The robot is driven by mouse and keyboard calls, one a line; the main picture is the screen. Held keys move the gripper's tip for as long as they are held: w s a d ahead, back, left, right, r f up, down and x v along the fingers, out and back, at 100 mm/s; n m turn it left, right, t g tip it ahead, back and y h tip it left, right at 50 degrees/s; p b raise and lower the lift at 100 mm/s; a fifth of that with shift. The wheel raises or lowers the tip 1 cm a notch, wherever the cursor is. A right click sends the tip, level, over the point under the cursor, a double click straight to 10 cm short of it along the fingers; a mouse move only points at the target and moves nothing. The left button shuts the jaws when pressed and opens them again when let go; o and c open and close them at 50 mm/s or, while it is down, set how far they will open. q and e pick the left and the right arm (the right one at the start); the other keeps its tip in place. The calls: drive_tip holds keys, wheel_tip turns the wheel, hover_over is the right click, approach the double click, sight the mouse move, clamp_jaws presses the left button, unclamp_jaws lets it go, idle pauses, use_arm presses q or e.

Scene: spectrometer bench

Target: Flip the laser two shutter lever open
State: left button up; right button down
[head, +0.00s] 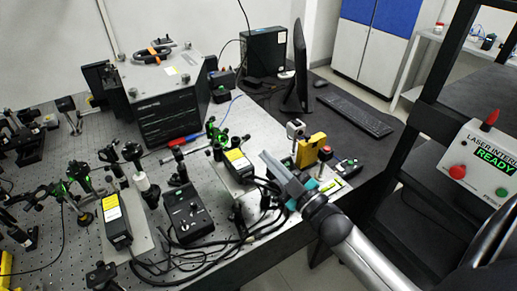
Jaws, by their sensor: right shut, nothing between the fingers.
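My right gripper (267,158) comes in from the lower right on its grey arm. Its fingers are shut with nothing between them, over the right end of the optical bench. Left of its fingertips is a black laser box (238,161) with a yellow label on a light plate. A second, similar laser box (117,222) stands at the front left. I cannot tell which box is laser two. A shutter lever is too small or hidden to make out. A yellow block (311,150) stands just right of the gripper. My left gripper is not in view.
A black control box (187,216) and loose cables crowd the bench front. Posts and optics fill the left. A big black instrument (158,100) stands behind. A monitor (301,70) and keyboard (352,109) are on the desk. An interlock panel (485,160) at right reads READY.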

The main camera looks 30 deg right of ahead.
drive_tip(key=shift+v, duration=1.15)
